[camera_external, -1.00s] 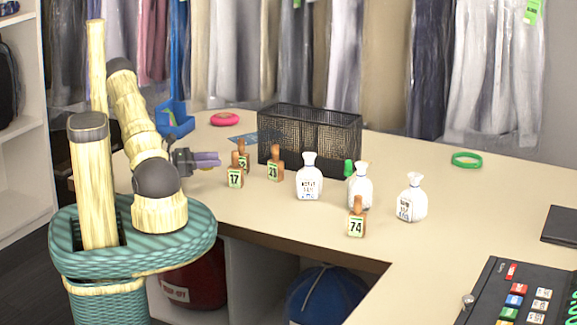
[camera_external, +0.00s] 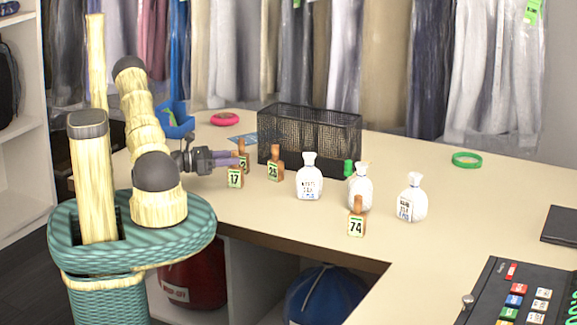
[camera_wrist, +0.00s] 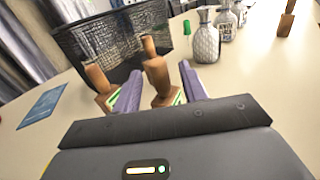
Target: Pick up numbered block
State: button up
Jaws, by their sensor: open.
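Several wooden-handled blocks with green-edged number labels stand on the counter: block 17 (camera_external: 235,179), block 25 (camera_external: 275,170), block 74 (camera_external: 356,226), and one behind block 17 whose number is partly hidden, ending in 2 (camera_external: 243,162). My gripper (camera_external: 238,158) is open, level with the handles of block 17 and the partly hidden block. In the wrist view, one wooden block (camera_wrist: 158,82), seemingly block 17, shows between the spread purple fingers. Another block (camera_wrist: 97,80) stands left of the left finger, and a third handle (camera_wrist: 148,47) shows behind. I see no grip on any block.
A black mesh basket (camera_external: 310,140) stands behind the blocks. White bottles (camera_external: 309,182) stand to the right. A pink ring (camera_external: 225,119) and green ring (camera_external: 467,160) lie farther off. Bagged garments hang behind.

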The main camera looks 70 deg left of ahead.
jog(key=shift+w, duration=1)
grip_shut()
